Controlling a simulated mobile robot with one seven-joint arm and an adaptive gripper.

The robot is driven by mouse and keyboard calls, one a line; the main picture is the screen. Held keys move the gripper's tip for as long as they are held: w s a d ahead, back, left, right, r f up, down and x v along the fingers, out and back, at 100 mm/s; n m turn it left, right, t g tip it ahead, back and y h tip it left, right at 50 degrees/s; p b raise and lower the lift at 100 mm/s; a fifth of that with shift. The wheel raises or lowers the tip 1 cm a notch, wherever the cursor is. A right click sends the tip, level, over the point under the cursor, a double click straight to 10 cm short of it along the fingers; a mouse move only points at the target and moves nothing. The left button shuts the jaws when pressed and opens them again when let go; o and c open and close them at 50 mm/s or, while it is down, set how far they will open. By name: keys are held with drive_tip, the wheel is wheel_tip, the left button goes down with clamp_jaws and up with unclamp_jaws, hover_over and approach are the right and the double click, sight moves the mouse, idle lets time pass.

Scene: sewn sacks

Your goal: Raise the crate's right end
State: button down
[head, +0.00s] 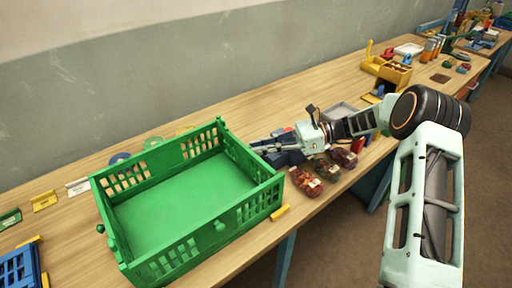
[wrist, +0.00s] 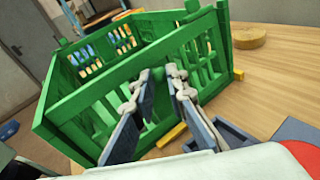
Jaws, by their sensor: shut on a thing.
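The empty green crate (head: 105,190) lies on the wooden table in the head view, its slatted walls upright. Its right end wall faces my gripper (head: 254,146), which reaches in from the right. In the wrist view the crate (wrist: 92,97) fills the left and middle. My gripper (wrist: 160,73) has its two fingers at the top rail of that end wall, shut on it. The exact contact at the fingertips is small and partly hidden. I cannot tell whether the right end is off the table.
A yellow block (head: 280,212) lies beside the crate's near right corner. Netted bags of produce (head: 305,182) stand right of the crate, close under my arm. Small coloured tags and discs line the table behind it. A blue crate (head: 18,270) is at the left front.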

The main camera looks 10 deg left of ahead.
drive_tip(key=shift+w+d+f, duration=0.3)
drive_tip(key=shift+w+d, duration=0.15)
drive_tip(key=shift+f, duration=0.1)
drive_tip(key=c, duration=2.2)
unclamp_jaws()
drive_tip(key=v, duration=1.2)
drive_tip(key=shift+s, duration=0.1)
